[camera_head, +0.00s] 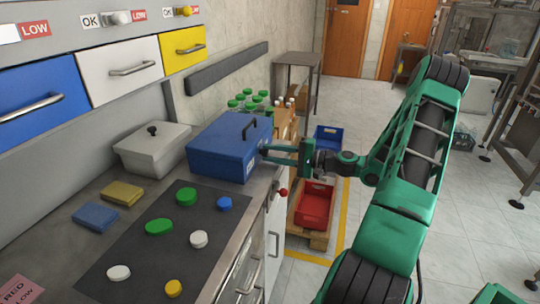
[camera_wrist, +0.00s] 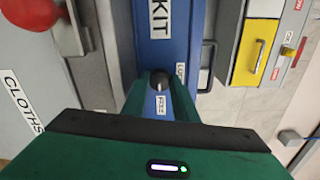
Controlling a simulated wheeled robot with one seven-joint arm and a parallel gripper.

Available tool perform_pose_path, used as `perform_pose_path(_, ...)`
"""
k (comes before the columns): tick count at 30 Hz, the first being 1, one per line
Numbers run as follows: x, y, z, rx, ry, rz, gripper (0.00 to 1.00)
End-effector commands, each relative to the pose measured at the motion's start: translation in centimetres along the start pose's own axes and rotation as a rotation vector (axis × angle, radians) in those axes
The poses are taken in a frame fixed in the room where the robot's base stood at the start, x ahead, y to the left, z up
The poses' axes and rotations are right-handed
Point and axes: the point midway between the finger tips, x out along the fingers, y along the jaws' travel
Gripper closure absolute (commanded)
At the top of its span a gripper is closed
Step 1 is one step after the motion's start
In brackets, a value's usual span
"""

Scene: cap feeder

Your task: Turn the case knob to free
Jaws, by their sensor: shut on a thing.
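The blue case (camera_head: 225,148) stands shut on the counter, its dark handle on the lid. In the wrist view its blue front (camera_wrist: 165,52) carries a KIT label. The dark round case knob (camera_wrist: 160,80) is on this front, with a FREE label below it and a partly hidden label to its right. A small pale mark on the knob appears to face the FREE label, but it is too small to be sure. My gripper (camera_head: 266,151) reaches the case front from the right. In the wrist view its green fingers (camera_wrist: 160,88) are shut on the knob, one on each side.
A lidded grey box (camera_head: 152,150) stands left of the case. Several caps lie on the dark mat (camera_head: 135,240) in front. Green-topped bottles (camera_head: 250,100) stand behind the case. A red crate (camera_head: 314,205) is on the floor below my arm. A red knob (camera_wrist: 67,28) is at the wrist view's upper left.

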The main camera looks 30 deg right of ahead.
Motion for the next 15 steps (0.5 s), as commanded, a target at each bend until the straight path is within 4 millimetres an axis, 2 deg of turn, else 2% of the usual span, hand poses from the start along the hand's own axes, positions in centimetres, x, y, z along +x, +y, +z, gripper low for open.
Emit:
perform_pose_path(3, -0.24, 0.21, -0.44, -0.001, 0.012, 0.005, 0.96)
perform_pose_path(4, -0.24, 0.21, -0.44, -0.001, 0.012, 0.005, 0.69)
perform_pose_path(6, -0.23, 0.21, -0.4, -0.001, 0.011, 0.005, 0.55)
perform_pose_path(15, -0.07, 0.28, -0.08, 0.003, 0.003, 0.006, 0.55)
